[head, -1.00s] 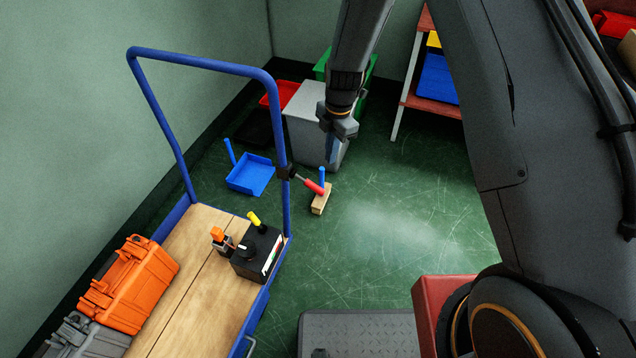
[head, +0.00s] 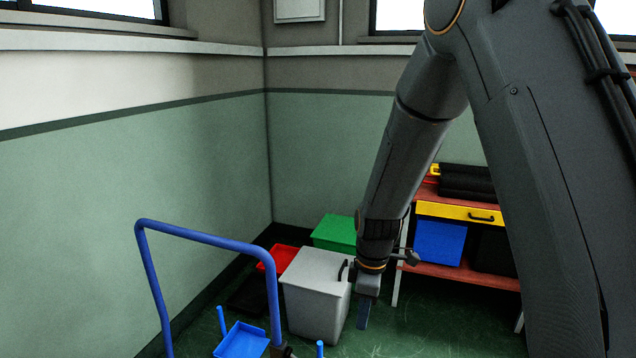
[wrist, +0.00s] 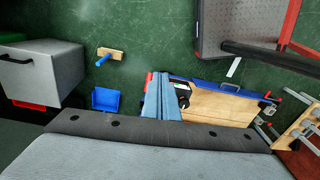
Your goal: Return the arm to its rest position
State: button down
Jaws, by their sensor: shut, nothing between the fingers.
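The grey bin (head: 314,298) stands near a green bin (head: 335,232) and a red bin (head: 284,257). A blue cart handle (head: 205,239) rises at left. A blue dustpan (head: 241,341) lies on the floor. A shelf with a yellow drawer (head: 455,212) stands behind my arm.

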jog(key=s+d+r+m, duration=0.4)
jog(key=s+r+m, duration=0.1)
jog(key=s+m, duration=0.2)
jog(key=s+d+r+m, duration=0.5)
jog(key=s+m, duration=0.3)
jog(key=s, duration=0.2)
jog(key=shift+s+r+t+h, duration=0.25)
jog(key=shift+s+t+h, duration=0.05)
jog(key=shift+h, duration=0.1)
